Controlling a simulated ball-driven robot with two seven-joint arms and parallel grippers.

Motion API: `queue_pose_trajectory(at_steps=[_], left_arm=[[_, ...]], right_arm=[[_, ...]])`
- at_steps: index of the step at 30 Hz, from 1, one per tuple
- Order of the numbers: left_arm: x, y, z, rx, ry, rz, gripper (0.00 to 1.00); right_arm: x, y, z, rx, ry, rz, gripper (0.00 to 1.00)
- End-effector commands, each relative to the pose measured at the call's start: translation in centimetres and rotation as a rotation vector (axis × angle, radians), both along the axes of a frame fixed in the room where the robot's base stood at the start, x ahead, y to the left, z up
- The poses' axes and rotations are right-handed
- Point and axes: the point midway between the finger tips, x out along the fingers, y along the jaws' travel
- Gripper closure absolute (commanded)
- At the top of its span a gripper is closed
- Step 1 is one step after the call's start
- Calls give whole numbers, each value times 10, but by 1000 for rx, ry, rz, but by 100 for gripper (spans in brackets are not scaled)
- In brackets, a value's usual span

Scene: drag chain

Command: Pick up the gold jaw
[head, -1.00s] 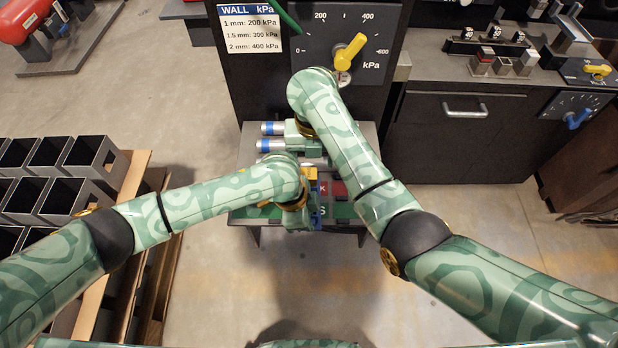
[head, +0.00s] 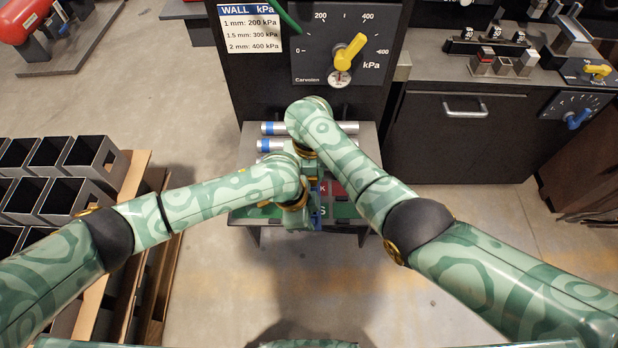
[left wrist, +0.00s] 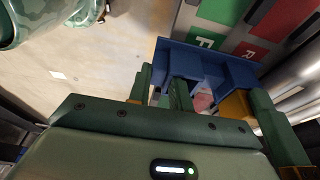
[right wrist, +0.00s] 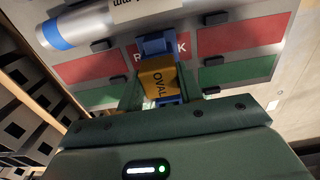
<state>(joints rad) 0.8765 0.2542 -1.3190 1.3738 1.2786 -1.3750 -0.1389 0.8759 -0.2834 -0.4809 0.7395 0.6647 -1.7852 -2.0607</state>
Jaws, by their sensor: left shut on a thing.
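The gold jaw (right wrist: 158,78), a block marked OVAL, sits in a blue holder (right wrist: 153,45) in the right wrist view. My right gripper (right wrist: 160,92) is open around it, one finger on each side. In the left wrist view, part of the gold jaw (left wrist: 237,107) shows beside the blue holder (left wrist: 205,65). My left gripper (left wrist: 162,90) is shut on a part of the blue holder. In the head view, my left gripper (head: 300,215) is at the bench front, and my arms hide the gold jaw.
The bench carries silver tubes with blue bands (head: 275,128) and red and green labelled panels (right wrist: 240,35). Behind it stands a pressure panel with a yellow knob (head: 348,52). Open square tubes (head: 95,155) sit on a pallet at left. The two grippers are very close together.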

Motion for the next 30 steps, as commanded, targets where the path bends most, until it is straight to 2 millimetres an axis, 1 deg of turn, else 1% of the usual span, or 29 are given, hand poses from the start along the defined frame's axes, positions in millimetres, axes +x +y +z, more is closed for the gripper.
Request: queue_pose_trajectory(at_steps=[8,11,13,14,17,24,27,30], left_arm=[[0,1,-1,2,0,0,100],[0,1,-1,2,0,0,100],[0,1,-1,2,0,0,100],[0,1,-1,2,0,0,100],[0,1,-1,2,0,0,100],[0,1,-1,2,0,0,100],[0,1,-1,2,0,0,100],[0,1,-1,2,0,0,100]], right_arm=[[0,0,1,1,0,0,100],[0,1,7,4,0,1,100],[0,2,18,4,-2,1,100],[1,2,24,4,-3,1,100],[1,3,51,7,-4,1,100],[1,2,126,9,-5,0,100],[1,1,151,6,-5,-1,100],[0,0,166,4,1,-2,100]])
